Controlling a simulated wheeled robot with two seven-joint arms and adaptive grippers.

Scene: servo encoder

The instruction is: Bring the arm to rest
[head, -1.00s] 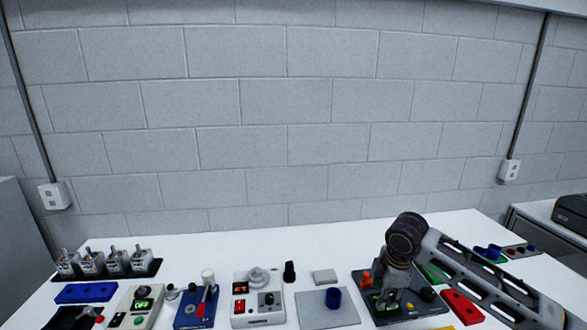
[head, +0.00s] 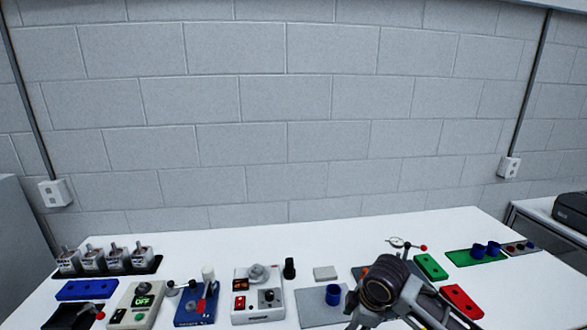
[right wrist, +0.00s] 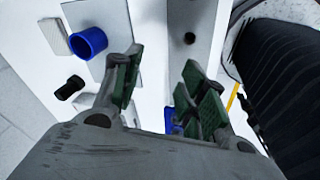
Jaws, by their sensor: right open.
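My right arm (head: 385,283) comes in low at the right front of the table in the head view, over the near edge of a dark panel that it mostly hides. In the right wrist view my right gripper (right wrist: 160,82) is open, its green-padded fingers apart with nothing held between them. A blue cup (right wrist: 88,43) stands beyond the left finger, apart from it. Another blue piece shows partly behind the right finger. My left gripper is not in view.
The white table (head: 210,240) carries a grey plate (head: 312,312) with a blue cup (head: 333,295), a white switch box (head: 257,300), a blue lever base (head: 190,315), a red block (head: 461,300) and a green block (head: 431,266). The back strip is clear.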

